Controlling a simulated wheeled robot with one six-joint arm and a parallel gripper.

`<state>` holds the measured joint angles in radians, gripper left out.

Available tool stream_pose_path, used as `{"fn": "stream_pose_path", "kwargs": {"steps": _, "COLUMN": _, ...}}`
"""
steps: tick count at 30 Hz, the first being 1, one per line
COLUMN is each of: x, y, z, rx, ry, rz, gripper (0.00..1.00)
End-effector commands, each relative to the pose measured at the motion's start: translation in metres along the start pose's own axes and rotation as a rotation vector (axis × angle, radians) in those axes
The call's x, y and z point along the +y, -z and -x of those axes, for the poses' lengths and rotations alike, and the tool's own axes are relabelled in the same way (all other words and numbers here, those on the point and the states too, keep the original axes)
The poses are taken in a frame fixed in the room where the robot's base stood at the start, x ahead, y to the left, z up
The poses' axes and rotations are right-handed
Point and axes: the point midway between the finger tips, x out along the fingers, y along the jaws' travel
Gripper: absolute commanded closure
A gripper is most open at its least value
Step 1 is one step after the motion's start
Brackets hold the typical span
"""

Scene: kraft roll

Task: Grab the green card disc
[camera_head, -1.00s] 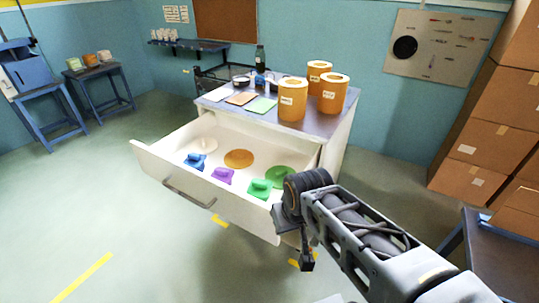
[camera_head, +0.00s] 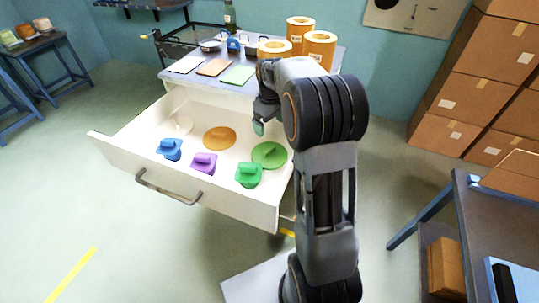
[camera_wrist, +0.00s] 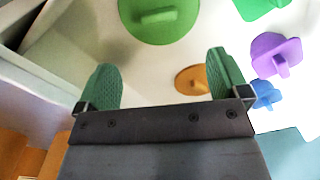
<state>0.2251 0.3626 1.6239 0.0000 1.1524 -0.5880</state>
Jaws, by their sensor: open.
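The green card disc (camera_head: 269,155) lies flat in the open white drawer, toward its right side. It has a raised tab. In the wrist view the disc (camera_wrist: 160,20) is at the top, partly cut off by the frame edge, beyond the fingertips. My gripper (camera_head: 259,128) is above the drawer, just behind the disc in the head view. In the wrist view my gripper (camera_wrist: 160,82) shows two green finger pads spread wide apart with nothing between them.
Kraft rolls (camera_head: 319,49) stand on the cabinet top. A dark table (camera_head: 500,215) is at right.

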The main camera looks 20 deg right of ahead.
Motion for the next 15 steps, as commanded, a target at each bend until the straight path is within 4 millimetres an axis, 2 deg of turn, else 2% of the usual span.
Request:
{"fn": "stream_pose_path", "kwargs": {"steps": 3, "x": 0.003, "y": 0.000, "z": -0.024, "rx": -0.007, "ry": 0.005, "rz": 0.002, "gripper": 0.06}}
{"fn": "stream_pose_path", "kwargs": {"steps": 9, "x": 0.002, "y": 0.000, "z": -0.057, "rx": -0.006, "ry": 0.004, "rz": 0.002, "gripper": 0.06}}
{"fn": "stream_pose_path", "kwargs": {"steps": 15, "x": 0.002, "y": 0.000, "z": -0.075, "rx": -0.003, "ry": 0.002, "rz": 0.001, "gripper": 0.06}}
